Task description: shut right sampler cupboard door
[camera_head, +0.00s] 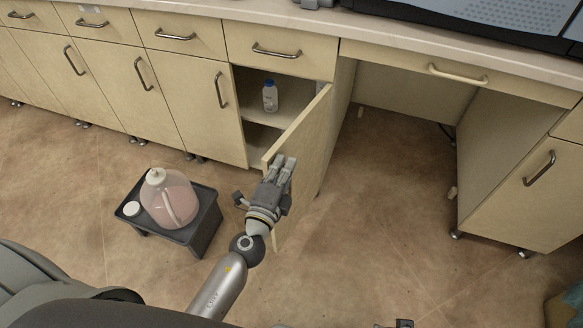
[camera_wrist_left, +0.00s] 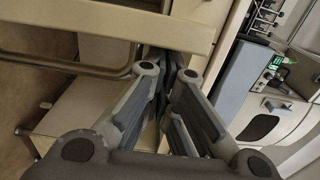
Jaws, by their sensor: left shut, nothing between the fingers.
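The right sampler cupboard door (camera_head: 310,142) stands wide open in the head view, swung out toward me from its hinge side at the right of the opening. The cupboard (camera_head: 262,134) behind it shows a shelf with a small white bottle with a blue cap (camera_head: 270,96). My left gripper (camera_head: 285,160) is shut and empty. It overlaps the door's outer face in the picture; I cannot tell whether it touches. The wrist view shows the left fingers (camera_wrist_left: 172,70) together. A small dark piece at the bottom edge may be my right gripper (camera_head: 403,324); its fingers cannot be made out.
A low black stand (camera_head: 205,228) left of the door holds a pinkish jug (camera_head: 168,198) and a white cap (camera_head: 132,208). Closed cupboards and drawers (camera_head: 110,85) run along the left.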

